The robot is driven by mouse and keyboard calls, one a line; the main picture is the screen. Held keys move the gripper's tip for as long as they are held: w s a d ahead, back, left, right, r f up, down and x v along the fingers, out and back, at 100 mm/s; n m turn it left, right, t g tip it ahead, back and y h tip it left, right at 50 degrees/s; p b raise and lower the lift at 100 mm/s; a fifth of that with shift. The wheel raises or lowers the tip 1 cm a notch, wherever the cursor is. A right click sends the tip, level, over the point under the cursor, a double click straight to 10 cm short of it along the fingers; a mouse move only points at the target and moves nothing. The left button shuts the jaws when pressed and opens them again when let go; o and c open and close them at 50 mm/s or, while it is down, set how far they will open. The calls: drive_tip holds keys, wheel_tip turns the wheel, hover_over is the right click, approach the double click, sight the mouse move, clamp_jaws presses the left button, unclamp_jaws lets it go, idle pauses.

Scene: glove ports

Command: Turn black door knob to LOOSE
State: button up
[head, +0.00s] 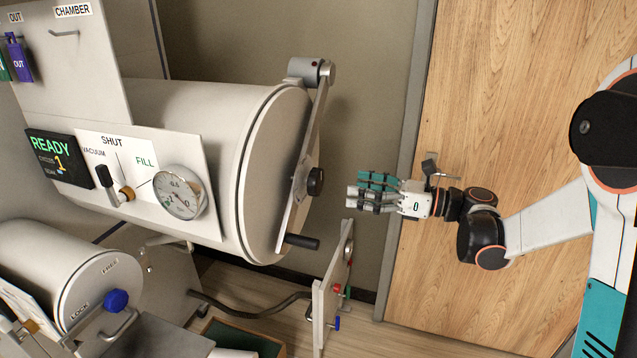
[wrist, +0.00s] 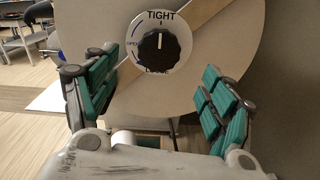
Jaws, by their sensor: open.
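The black door knob (head: 315,181) sits at the middle of the diagonal bar on the round chamber door (head: 270,170). In the wrist view the knob (wrist: 160,55) faces me on a white dial plate. Its white pointer line stands upright, toward the word TIGHT at the top. Lettering at the dial's lower edge is partly hidden behind the knob and too small to read surely. My gripper (head: 372,192) is open and empty, to the right of the knob and apart from it. In the wrist view its teal fingers (wrist: 158,95) spread wide, below and to either side of the knob.
The door's bar (head: 318,115) runs from a hinge block (head: 308,70) down to a black handle (head: 302,241). A small upright panel with knobs (head: 330,285) stands below my gripper. A wooden door (head: 500,120) is behind my arm. A gauge (head: 180,192) and valve panel sit left.

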sight(321, 181)
drive_tip(key=b+x, duration=0.1)
drive_tip(key=x, duration=0.9)
drive_tip(key=shift+a+b, duration=0.15)
drive_tip(key=shift+b, duration=0.15)
drive_tip(key=c, duration=1.1)
